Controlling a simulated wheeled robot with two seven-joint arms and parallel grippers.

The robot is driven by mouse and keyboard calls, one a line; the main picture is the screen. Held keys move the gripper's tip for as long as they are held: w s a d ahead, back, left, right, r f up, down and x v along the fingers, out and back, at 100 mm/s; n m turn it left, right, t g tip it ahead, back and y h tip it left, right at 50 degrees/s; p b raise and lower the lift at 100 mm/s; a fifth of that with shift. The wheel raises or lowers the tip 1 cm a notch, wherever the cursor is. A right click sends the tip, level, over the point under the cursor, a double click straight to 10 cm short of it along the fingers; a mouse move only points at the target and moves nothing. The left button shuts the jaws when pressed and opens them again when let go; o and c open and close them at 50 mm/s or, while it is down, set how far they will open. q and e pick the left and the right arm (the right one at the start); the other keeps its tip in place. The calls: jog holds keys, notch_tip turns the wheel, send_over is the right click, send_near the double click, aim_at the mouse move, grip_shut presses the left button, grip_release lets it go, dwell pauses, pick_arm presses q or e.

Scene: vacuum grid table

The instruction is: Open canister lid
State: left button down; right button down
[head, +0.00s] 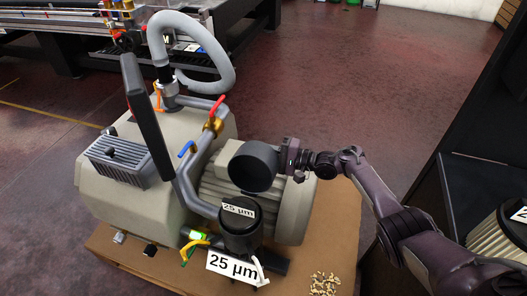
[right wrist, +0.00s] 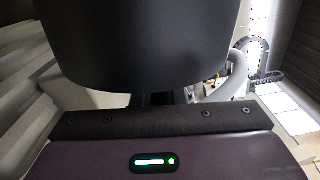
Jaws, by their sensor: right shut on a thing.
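The canister (head: 240,238) is a black cylinder with a 25 µm label, standing at the front of the pump. A dark round lid (head: 253,167) is just above and behind it in the head view, off the canister, its round face tilted toward the camera. My right gripper (head: 282,160) is shut on the lid at its right side. In the right wrist view the lid (right wrist: 145,40) fills the upper middle, close in front of the gripper, and hides the fingertips. My left gripper is not in view.
The beige pump (head: 130,205) with grey pipes, a red-handled valve (head: 216,108) and a blue handle (head: 186,149) stands on a brown board (head: 325,225). Wood chips (head: 324,283) lie at the front right. A dark shelf (head: 460,165) holding another filter (head: 500,235) is at right.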

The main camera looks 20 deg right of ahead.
jog(key=shift+s+f, duration=0.1)
jog(key=shift+f, duration=0.05)
jog(key=c, duration=1.5)
grip_release()
